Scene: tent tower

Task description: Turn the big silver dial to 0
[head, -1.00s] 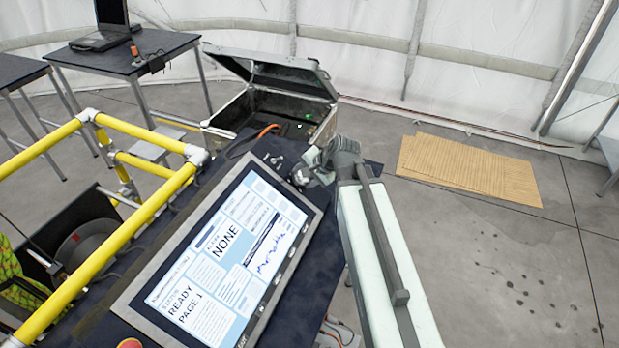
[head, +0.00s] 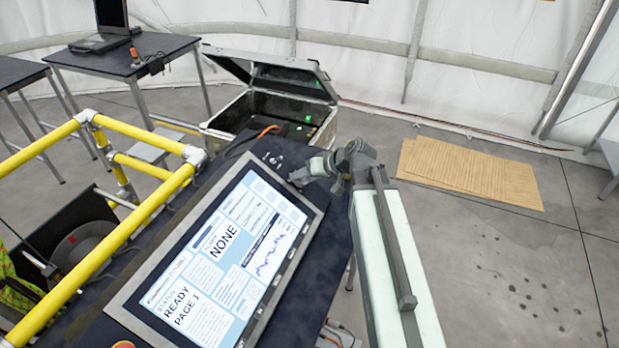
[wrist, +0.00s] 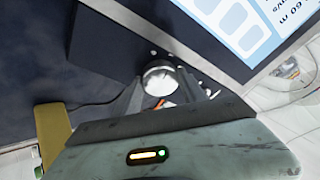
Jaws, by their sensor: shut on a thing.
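The big silver dial (wrist: 160,79) shows in the wrist view as a bright round metal knob between my two fingers. My gripper (wrist: 165,92) is shut on it, with one finger on each side. In the head view my gripper (head: 299,179) reaches in from the right to the panel's upper right corner and hides most or all of the dial. The dial's markings and its present setting cannot be read.
A display screen (head: 225,255) reading NONE and READY PAGE 1 lies left of my gripper. Small silver knobs (head: 272,159) sit just beyond it. An open metal case (head: 222,130) stands behind, and yellow rails (head: 120,245) run along the left.

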